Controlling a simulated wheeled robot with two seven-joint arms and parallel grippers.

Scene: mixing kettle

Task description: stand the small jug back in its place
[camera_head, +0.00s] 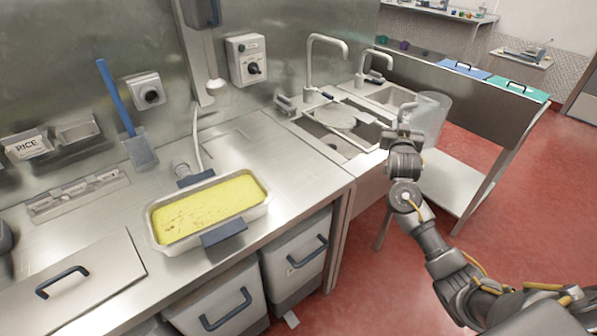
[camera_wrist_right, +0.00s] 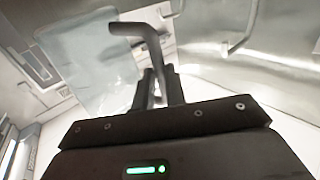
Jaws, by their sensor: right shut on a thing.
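The small jug (camera_head: 432,116) is clear and see-through, at the right end of the sink unit in the head view. It is held in the air and looks roughly upright. My right gripper (camera_head: 404,132) is at its left side. In the right wrist view, the two dark fingers (camera_wrist_right: 158,87) are shut on the jug's grey handle. The jug's pale body (camera_wrist_right: 85,62) shows to the left of the fingers there. I cannot tell from these views which spot is the jug's place. My left gripper is not in view.
A sink (camera_head: 335,135) with a tall tap (camera_head: 327,50) lies just left of my right arm. A white tub of yellow food (camera_head: 208,205) stands on the steel counter (camera_head: 262,150). A counter with blue and green lids (camera_head: 515,89) stands behind the jug. Red floor is clear at right.

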